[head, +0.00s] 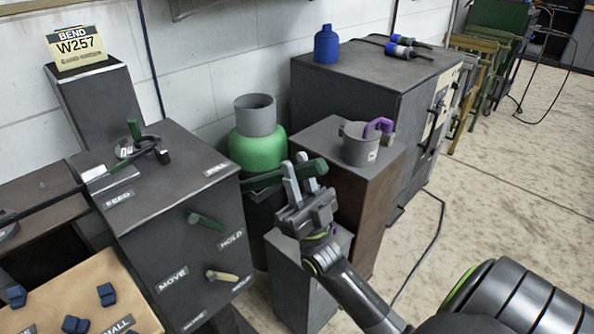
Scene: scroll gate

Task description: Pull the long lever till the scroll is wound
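A long dark green lever (262,181) sticks out to the right from the upper right edge of the dark machine box (150,215). My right gripper (300,168) is at the lever's outer part, its two pale fingers pointing up with a gap between them. The lever crosses at the fingers; I cannot tell whether they grip it or only overlap it in the view. My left gripper is not in view.
The box front has a shorter green lever (205,221) and a tan lever (221,276). A green vessel (258,152) stands behind the long lever. A grey mug (360,145) with a purple handle stands on a brown pedestal to the right. Floor is open at far right.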

